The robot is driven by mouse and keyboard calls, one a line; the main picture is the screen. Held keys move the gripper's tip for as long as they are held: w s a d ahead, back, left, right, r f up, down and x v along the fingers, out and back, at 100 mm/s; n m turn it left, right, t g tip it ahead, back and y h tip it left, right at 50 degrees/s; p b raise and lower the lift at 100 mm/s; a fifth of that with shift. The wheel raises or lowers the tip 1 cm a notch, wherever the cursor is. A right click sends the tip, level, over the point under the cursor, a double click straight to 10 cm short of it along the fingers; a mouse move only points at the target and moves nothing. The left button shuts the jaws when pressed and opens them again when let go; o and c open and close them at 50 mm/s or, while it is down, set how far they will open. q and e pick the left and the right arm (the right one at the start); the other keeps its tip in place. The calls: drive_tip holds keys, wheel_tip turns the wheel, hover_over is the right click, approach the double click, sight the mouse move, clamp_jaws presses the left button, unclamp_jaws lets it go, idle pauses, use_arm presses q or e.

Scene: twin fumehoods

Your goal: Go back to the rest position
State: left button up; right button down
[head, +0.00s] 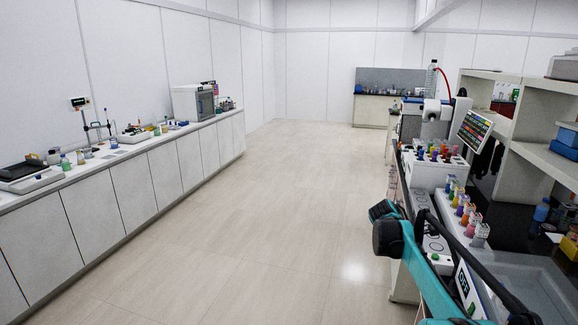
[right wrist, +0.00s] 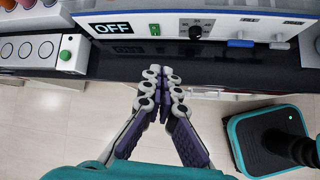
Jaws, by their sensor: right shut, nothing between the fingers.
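My right gripper shows in the right wrist view (right wrist: 163,75), its purple and white fingers closed together with nothing between them. The fingertips are over the dark front edge of the bench, just in front of a white device with an OFF display (right wrist: 125,28) and a black knob. I cannot tell whether they touch the edge. In the head view my teal and black right arm reaches along the right-hand bench, but its gripper cannot be made out. My left gripper is in neither view.
The right bench holds a rack of coloured bottles (head: 434,171), a row of coloured vials (head: 463,207) and a tilted screen (head: 474,131). Shelves (head: 530,110) stand above it. A long white counter (head: 120,190) runs along the left wall. The floor between (head: 250,210) is clear.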

drive_tip(key=s+a+m+t+y+b, duration=0.1)
drive_tip(key=s+a+m+t+y, duration=0.45)
drive_tip(key=s+a, duration=1.05)
drive_tip(key=s+a+f+m+t+y, duration=0.1)
drive_tip(key=s+a+f+m, duration=0.2)
drive_tip(key=s, duration=0.3)
drive_tip(key=s+a+f+m+t+y, duration=0.1)
drive_tip(key=s+a+f+m, duration=0.3)
drive_tip(key=s, duration=0.3)
drive_tip(key=shift+a+f+y+b, duration=0.3)
drive_tip(key=shift+a+f+y, duration=0.05)
drive_tip(key=shift+a+f, duration=0.4)
